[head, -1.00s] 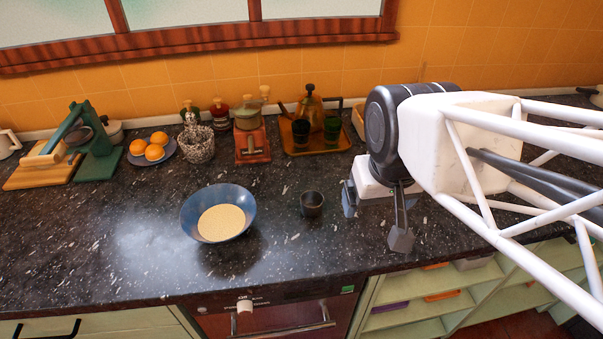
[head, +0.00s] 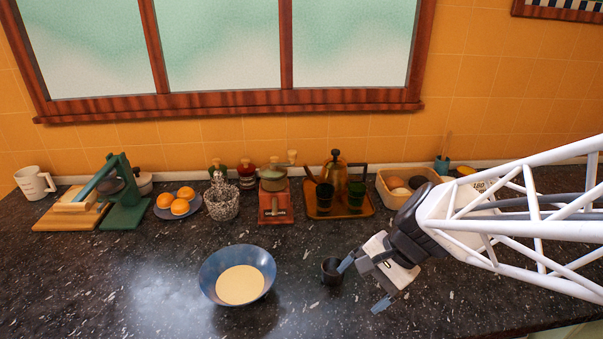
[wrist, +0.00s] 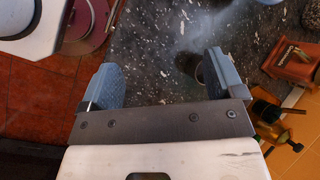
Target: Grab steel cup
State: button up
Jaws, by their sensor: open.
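The steel cup (head: 332,270) is small and dark and stands upright on the black speckled counter, right of the blue bowl. My gripper (head: 363,284) is open, just right of the cup in the head view, with one fingertip close to the cup's rim; I cannot tell whether they touch. In the wrist view the cup (wrist: 188,64) shows beside and partly behind the right-hand finger of my gripper (wrist: 160,82). Nothing is between the fingers.
A blue bowl (head: 208,281) with pale contents stands left of the cup. The counter left of the bowl is clear.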

jog(key=w+f+m+t+y, duration=0.1)
jog(key=w+f+m+y, duration=0.2)
jog(key=w+f+m, duration=0.15)
jog(key=m+t+y, duration=0.3)
jog(key=m+t, duration=0.1)
jog(key=m, duration=0.4)
send_near(333, 269)
jog(key=s+a+r, duration=0.2)
jog(key=a, duration=0.1)
jog(key=shift+s+r, duration=0.1)
jog(key=shift+s, duration=0.05)
jog(key=shift+w+d+m+t, duration=0.25)
jog(key=shift+w+m+t, duration=0.05)
jog(key=shift+m, duration=0.15)
jog(key=shift+a+f, duration=0.1)
jog(key=shift+f, duration=0.15)
jog(key=shift+x, duration=1.2)
jog(key=shift+x, duration=2.6)
jog(key=shift+f, duration=0.1)
